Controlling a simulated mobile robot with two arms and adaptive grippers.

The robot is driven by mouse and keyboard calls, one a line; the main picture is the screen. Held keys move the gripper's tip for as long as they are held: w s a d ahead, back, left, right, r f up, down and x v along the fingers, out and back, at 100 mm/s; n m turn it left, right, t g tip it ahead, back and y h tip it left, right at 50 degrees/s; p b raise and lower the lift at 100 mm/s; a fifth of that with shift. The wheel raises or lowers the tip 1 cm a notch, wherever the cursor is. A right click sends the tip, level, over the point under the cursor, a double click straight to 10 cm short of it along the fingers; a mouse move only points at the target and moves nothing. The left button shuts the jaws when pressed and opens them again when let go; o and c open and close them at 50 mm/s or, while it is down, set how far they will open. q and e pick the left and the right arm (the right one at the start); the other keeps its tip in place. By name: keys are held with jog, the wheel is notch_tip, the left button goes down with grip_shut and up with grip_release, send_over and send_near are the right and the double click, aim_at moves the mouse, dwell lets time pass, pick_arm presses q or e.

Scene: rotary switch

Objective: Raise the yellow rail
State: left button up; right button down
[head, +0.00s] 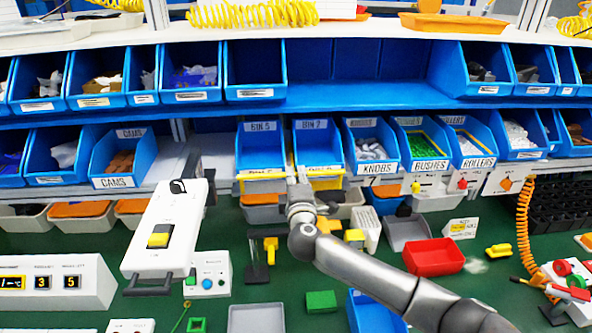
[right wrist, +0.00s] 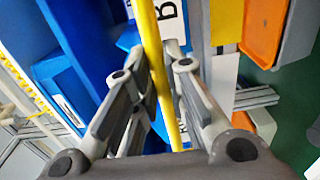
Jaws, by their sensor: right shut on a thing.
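The yellow rail (head: 326,184) runs along the shelf front below the two middle blue bins in the head view. In the right wrist view the rail (right wrist: 150,40) is a thin yellow bar passing lengthwise between the fingers. My right gripper (head: 299,190) is at the rail, its arm reaching in from the lower right. In the right wrist view the right gripper (right wrist: 153,72) is shut on the rail, with one finger on each side. The gripper hides part of the rail in the head view. My left gripper is not in view.
Blue bins (head: 262,150) line the shelf above. A white box with a yellow switch (head: 158,236) stands at left. A red tray (head: 435,257), a green block (head: 321,301) and a grey tray (head: 256,318) sit on the green bench. An orange coiled cord (head: 524,235) hangs at right.

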dwell(0.3)
jog(key=c, duration=1.5)
grip_release()
jog(key=shift+o, duration=0.2)
jog(key=s, duration=1.2)
jog(key=shift+r, duration=0.15)
